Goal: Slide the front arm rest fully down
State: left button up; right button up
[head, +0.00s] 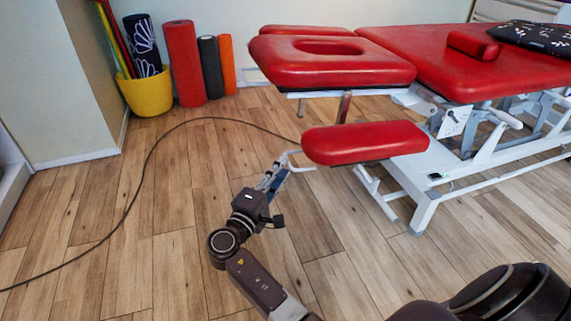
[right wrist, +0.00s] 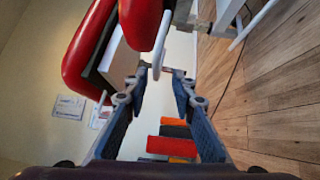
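The front arm rest (head: 365,142) is a red padded board below the head section of the red treatment table (head: 420,45). In the right wrist view, what appears to be its pad (right wrist: 138,18) is at the top. A white bent handle (head: 301,164) sticks out at its left end; it also shows in the right wrist view (right wrist: 161,45). My right gripper (head: 279,168) is at this handle. Its fingers (right wrist: 160,73) are apart, with the handle's end around the gap between the tips; contact is unclear. My left gripper is out of view.
A yellow bucket (head: 147,93) and several upright rolls, one red (head: 184,64), stand by the wall. A dark cable (head: 150,160) curves over the wooden floor. The table's white frame (head: 425,205) stands to the right. The floor at left is mostly clear.

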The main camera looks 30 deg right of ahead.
jog(key=shift+v, duration=1.95)
